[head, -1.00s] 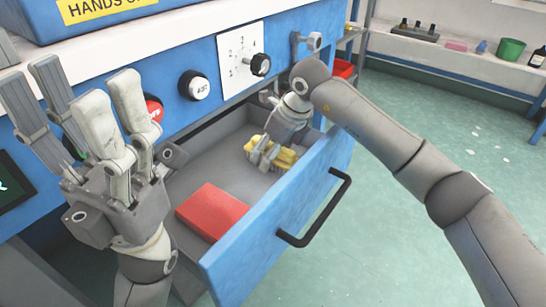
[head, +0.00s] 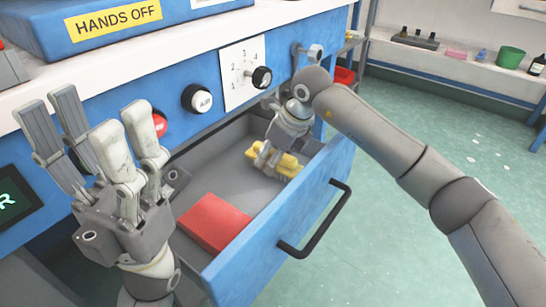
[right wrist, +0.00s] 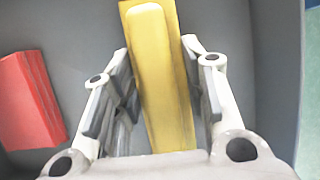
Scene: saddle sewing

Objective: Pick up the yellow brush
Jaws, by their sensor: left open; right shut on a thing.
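The yellow brush (head: 286,166) is in the open blue drawer, towards its back right. My right gripper (head: 268,160) reaches down into the drawer and is shut on the brush. In the right wrist view the brush (right wrist: 158,70) lies lengthwise between the two fingers (right wrist: 160,95). I cannot tell whether the brush is clear of the drawer floor. My left gripper (head: 98,140) is open and empty, fingers pointing up, in front of the cabinet at the left.
A red block (head: 213,222) lies in the drawer; it also shows in the right wrist view (right wrist: 30,100). The drawer front (head: 275,232) has a black handle (head: 325,225). Knobs and a dial stick out from the cabinet above. Open floor lies at the right.

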